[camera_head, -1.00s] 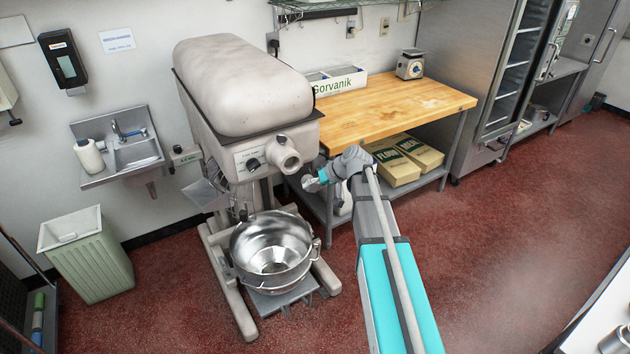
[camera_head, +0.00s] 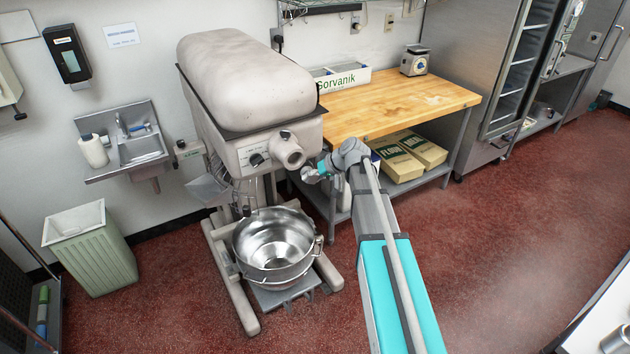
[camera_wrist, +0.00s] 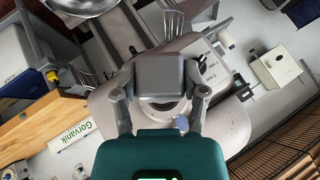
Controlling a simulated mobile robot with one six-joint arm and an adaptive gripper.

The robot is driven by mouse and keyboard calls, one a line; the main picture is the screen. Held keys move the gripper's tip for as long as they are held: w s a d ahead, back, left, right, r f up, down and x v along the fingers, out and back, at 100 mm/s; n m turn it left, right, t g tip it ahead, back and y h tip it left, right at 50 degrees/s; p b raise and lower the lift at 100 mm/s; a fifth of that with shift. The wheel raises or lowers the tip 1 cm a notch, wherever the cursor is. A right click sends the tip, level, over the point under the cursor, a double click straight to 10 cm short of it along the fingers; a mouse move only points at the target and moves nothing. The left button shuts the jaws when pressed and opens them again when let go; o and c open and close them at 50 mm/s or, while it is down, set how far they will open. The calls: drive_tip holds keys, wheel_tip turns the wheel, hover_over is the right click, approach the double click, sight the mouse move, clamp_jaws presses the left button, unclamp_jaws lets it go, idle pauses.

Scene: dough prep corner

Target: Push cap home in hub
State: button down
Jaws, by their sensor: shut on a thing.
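The hub (camera_head: 290,152) is the round, pale grey collar on the front of the mixer head. My gripper (camera_head: 312,173) is just to the lower right of it in the head view, close to its mouth. In the wrist view my gripper (camera_wrist: 160,84) has its two grey fingers shut on a dark grey, block-like piece, which I take to be the cap (camera_wrist: 160,74). The pale hub rim (camera_wrist: 165,106) shows behind and below this piece. The cap's far side is hidden, and I cannot tell whether it touches the hub.
A steel bowl (camera_head: 273,245) sits below the mixer head (camera_head: 245,85). A wooden-topped table (camera_head: 400,103) with a Gorvanik box (camera_head: 342,80) and a scale (camera_head: 415,60) stands behind my arm. Red floor is clear at right.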

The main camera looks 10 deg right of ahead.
sight(305, 169)
drive_tip(key=shift+w+a, duration=0.25)
drive_tip(key=shift+w, duration=0.6)
drive_tip(key=shift+w+a, duration=0.25)
drive_tip(key=shift+w, duration=0.55)
drive_tip(key=shift+w+a, duration=0.25)
drive_tip(key=shift+w, duration=0.6)
drive_tip(key=shift+w+a, duration=0.3)
drive_tip(key=shift+w, duration=0.7)
drive_tip(key=shift+w+a, duration=0.3)
drive_tip(key=shift+w, duration=0.65)
idle(0.4)
drive_tip(key=shift+c, duration=0.3)
unclamp_jaws()
drive_tip(key=shift+s+r, duration=0.1)
drive_tip(key=p+v, duration=0.5)
drive_tip(key=v, duration=0.3)
drive_tip(key=shift+p, duration=0.4)
idle(0.3)
idle(0.6)
